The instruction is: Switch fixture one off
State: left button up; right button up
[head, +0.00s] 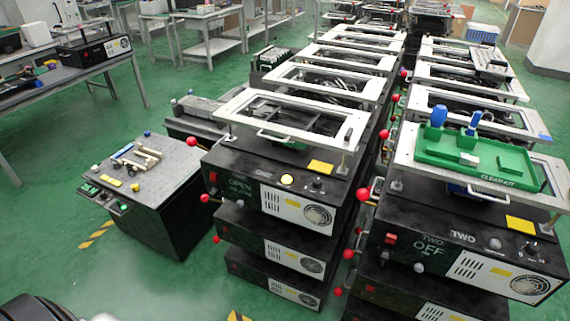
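The fixture on the left of the front pair (265,213) is a black box with a white vent panel, a lit yellow button (287,180) and a white frame on top. Its front lettering is small and seems to read "OPEN" or "ON"; I cannot read a clear "ONE". A lever with a red ball (191,141) sticks out at its upper left, and another red ball (204,198) is lower down. The right fixture (455,262) reads "TWO" and "OFF"; its button (495,243) looks unlit. A red ball lever (363,194) is at its left. Neither gripper shows.
More black units are stacked below both fixtures, and similar ones stand in rows behind. A green tray (475,155) lies on fixture two's frame. A low black cabinet (150,190) with small tools stands left of fixture one. Green floor (160,285) is open at front left.

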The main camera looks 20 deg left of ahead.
aim_at(213, 176)
jog(key=u, duration=1.35)
jog(key=i+j, duration=0.35)
jog(key=i+j+z, duration=0.1)
jog(key=i+j, duration=0.2)
jog(key=i+j+z, duration=0.1)
jog(key=i+j, duration=0.2)
jog(key=j, duration=0.2)
jog(key=i+j, duration=0.3)
jog(key=j, duration=0.15)
jog(key=i+j+z, duration=0.1)
jog(key=i+j, duration=0.2)
jog(key=j, duration=0.15)
